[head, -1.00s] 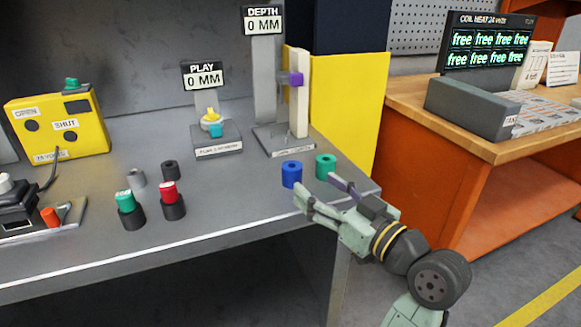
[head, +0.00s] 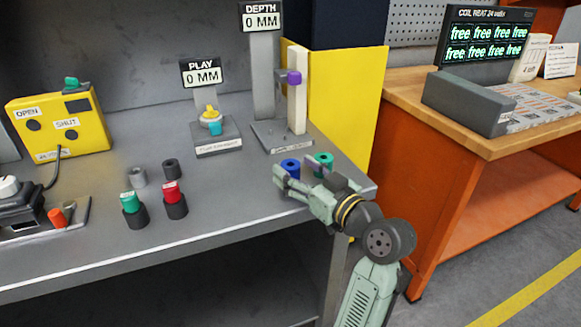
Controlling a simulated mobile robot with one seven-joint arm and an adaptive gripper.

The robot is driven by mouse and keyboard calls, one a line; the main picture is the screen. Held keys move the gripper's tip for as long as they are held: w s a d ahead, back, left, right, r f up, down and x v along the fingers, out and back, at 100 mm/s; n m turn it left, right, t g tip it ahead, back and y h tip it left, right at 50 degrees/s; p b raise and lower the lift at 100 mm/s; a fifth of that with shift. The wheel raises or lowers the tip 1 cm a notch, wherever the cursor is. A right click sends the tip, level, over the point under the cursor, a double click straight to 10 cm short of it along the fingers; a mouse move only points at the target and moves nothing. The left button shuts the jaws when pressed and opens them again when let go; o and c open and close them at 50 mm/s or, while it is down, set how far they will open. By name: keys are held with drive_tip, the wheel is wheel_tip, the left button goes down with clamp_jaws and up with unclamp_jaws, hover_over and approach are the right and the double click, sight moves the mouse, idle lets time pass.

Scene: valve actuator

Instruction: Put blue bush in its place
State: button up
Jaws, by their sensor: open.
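The blue bush (head: 290,165) is a short upright cylinder with a hole in its top, standing on the grey bench near its right front corner. A green bush (head: 324,159) stands just right of it. My gripper (head: 294,171) is open at the blue bush, with one finger in front of its lower left side and the other to its right, near the green bush. The lower part of the blue bush is partly hidden by the gripper. I cannot tell whether the fingers touch it.
Behind stand the play gauge (head: 217,141) and the depth gauge (head: 283,134). To the left are grey and dark rings (head: 171,168), a green-topped piece (head: 131,203) and a red-topped piece (head: 173,192) in dark holders. A yellow box (head: 58,125) stands at the back left.

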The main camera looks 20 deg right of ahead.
drive_tip(key=shift+w, duration=0.15)
clamp_jaws()
idle(0.6)
drive_tip(key=shift+r, duration=0.1)
